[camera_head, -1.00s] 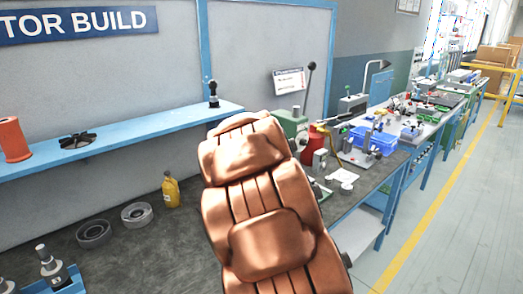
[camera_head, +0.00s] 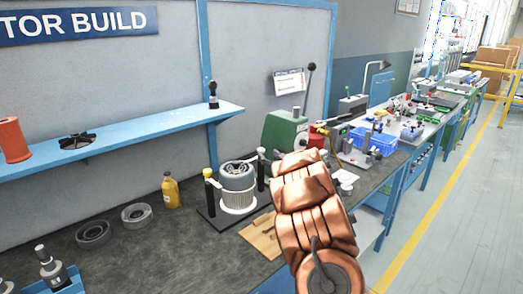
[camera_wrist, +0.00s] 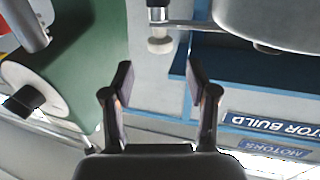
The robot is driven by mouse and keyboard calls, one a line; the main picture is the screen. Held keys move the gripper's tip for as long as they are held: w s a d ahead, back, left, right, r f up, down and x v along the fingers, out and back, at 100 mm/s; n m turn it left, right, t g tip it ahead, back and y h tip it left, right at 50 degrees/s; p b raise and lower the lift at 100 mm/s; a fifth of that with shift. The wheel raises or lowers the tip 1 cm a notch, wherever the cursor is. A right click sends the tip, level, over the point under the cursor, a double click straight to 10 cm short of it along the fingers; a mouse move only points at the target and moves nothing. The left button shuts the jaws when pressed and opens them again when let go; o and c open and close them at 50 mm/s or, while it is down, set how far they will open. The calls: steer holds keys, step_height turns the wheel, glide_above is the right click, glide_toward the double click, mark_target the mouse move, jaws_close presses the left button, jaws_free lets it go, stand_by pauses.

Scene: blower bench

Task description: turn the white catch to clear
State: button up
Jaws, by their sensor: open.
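A dark-based fixture (camera_head: 222,226) on the bench holds an upright grey and white motor body (camera_head: 238,184) between two posts. The right post has a white catch (camera_head: 261,152) on top; the left has a yellow cap (camera_head: 208,173). In the wrist view, which is upside down, the white catch (camera_wrist: 160,45) shows beyond my fingertips, centred between them, with its dark and metal post end above it in the picture. My gripper (camera_wrist: 158,84) is open and empty, apart from the catch. In the head view my copper-coloured arm hides the gripper.
A green machine (camera_head: 284,133) with a lever stands right behind the fixture; it fills the left of the wrist view (camera_wrist: 88,60). A wooden board (camera_head: 262,237) lies in front. A yellow bottle (camera_head: 170,190) and two rings (camera_head: 136,214) stand left. The bench's front left is partly clear.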

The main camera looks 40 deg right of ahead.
mark_target(263, 151)
steer(key=shift+p+x, duration=0.8)
steer(key=shift+x, duration=2.75)
steer(key=shift+f, duration=0.1)
jaws_close()
